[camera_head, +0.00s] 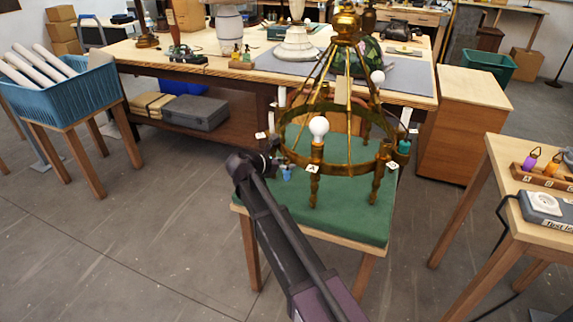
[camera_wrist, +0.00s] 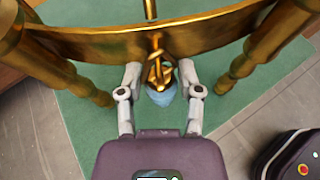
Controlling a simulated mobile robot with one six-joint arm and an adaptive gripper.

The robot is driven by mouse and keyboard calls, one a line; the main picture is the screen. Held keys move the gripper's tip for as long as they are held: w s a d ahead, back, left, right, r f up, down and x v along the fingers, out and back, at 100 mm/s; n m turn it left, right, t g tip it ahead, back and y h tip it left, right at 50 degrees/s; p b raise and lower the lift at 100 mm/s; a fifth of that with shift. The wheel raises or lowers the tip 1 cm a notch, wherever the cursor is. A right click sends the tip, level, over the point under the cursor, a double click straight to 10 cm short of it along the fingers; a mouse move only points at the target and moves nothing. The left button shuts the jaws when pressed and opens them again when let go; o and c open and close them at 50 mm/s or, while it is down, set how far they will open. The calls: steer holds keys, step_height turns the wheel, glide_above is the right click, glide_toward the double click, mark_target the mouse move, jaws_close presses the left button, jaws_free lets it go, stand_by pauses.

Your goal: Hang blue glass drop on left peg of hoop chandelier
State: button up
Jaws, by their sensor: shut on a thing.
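The brass hoop chandelier (camera_head: 345,165) stands on a green-topped stool. Its hoop (camera_wrist: 165,40) crosses the top of the wrist view. My gripper (camera_wrist: 160,83) is at the hoop's left side in the head view, shut on the blue glass drop (camera_wrist: 161,97). The drop also shows in the head view (camera_head: 287,174), just below the hoop. A brass hook or loop (camera_wrist: 157,72) is right at the drop's top between my fingers. I cannot tell whether the drop's loop is around a peg. A teal drop (camera_head: 404,148) is at the hoop's right side.
A small tray (camera_head: 540,178) with a purple drop (camera_head: 532,159) and an orange drop (camera_head: 552,165) is on the right table. A crowded workbench (camera_head: 215,62) stands behind. A blue basket (camera_head: 70,95) is at left. The floor at front left is clear.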

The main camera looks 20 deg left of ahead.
steer(key=shift+w+f+b, duration=0.15)
steer(key=shift+f+b, duration=0.6)
stand_by(0.6)
stand_by(0.4)
steer(key=o, duration=1.2)
stand_by(0.6)
steer(key=shift+d, duration=0.1)
stand_by(0.5)
